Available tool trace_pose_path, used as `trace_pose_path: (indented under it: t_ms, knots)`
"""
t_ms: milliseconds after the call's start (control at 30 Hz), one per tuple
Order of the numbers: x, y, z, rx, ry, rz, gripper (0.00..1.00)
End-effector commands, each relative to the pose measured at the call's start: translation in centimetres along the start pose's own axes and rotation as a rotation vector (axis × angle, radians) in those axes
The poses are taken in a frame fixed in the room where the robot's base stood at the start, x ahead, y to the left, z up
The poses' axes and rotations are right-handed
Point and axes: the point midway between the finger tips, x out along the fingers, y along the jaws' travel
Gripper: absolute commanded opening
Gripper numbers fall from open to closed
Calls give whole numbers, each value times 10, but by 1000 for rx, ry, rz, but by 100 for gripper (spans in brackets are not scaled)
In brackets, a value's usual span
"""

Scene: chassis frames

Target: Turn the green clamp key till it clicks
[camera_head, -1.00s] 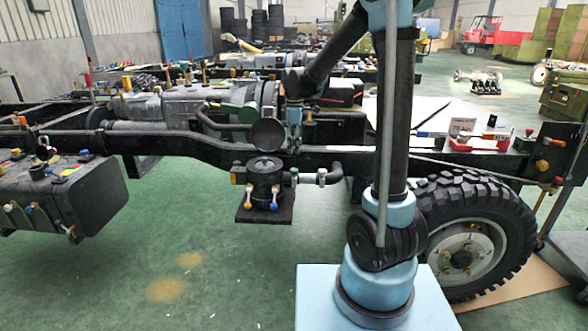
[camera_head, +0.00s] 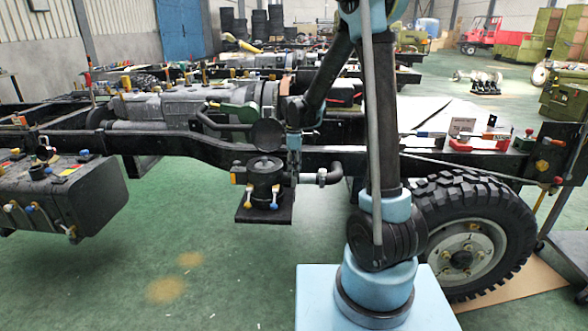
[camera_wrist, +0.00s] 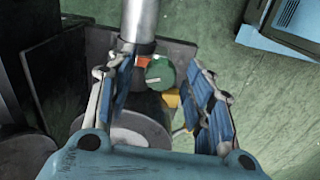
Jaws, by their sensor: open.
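The green clamp key (camera_wrist: 160,72) shows in the wrist view as a round green knob with a pale slot or bar. It sits beside a bright metal pipe section (camera_wrist: 138,20), with a small orange-red part at its left. My gripper (camera_wrist: 161,66) is open, its blue-padded fingers on either side of the key, apart from it as far as I can tell. In the head view my gripper (camera_head: 293,160) points down beside the dark filter housing (camera_head: 265,180) at the elbow pipe. I cannot make out the key there.
The black chassis rail (camera_head: 215,150) runs just behind the housing. A dark elbow pipe (camera_head: 333,174) with a light clamp stands right of my gripper. The green floor in front is clear.

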Motion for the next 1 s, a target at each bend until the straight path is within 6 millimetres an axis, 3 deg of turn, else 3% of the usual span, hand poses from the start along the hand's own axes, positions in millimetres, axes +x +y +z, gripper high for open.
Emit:
trace_pose_path:
  t_ms: [67, 267, 667, 1000]
  knots:
    - [0, 0, 0, 0, 0, 0, 48]
    - [0, 0, 0, 0, 0, 0, 4]
    - [0, 1, 0, 42, 0, 1, 4]
    - [0, 1, 0, 271, 0, 2, 4]
